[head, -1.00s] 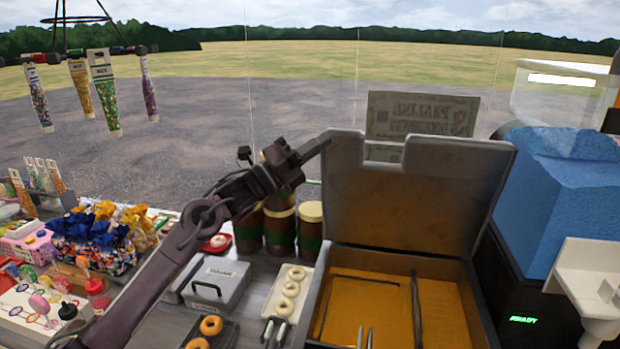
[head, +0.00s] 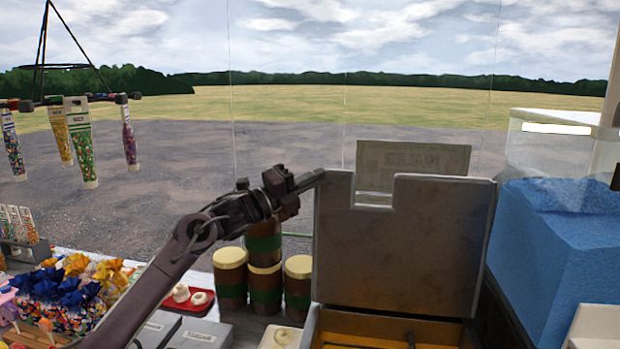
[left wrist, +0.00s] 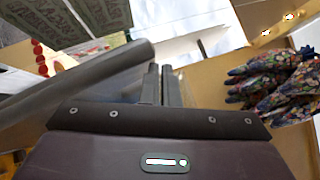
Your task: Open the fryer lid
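The fryer lid (head: 405,245) is a grey plate with a notch in its top edge. It stands raised, roughly upright, at the back of the fryer (head: 370,328), whose golden inside shows at the bottom of the head view. My left gripper (head: 312,181) is at the lid's top left corner, its tip touching or very close to it; I cannot tell which. In the left wrist view the two fingers (left wrist: 162,85) are together with nothing visible between them. A grey bar-like edge, perhaps the lid, crosses beside them. My right gripper is not in view.
Brown jars (head: 264,280) with cream lids stand left of the fryer. Grey boxes (head: 200,334) and flower-like bagged sweets (head: 70,285) lie further left. Tubes (head: 78,140) hang from a rack at upper left. A large blue block (head: 560,245) stands close on the right.

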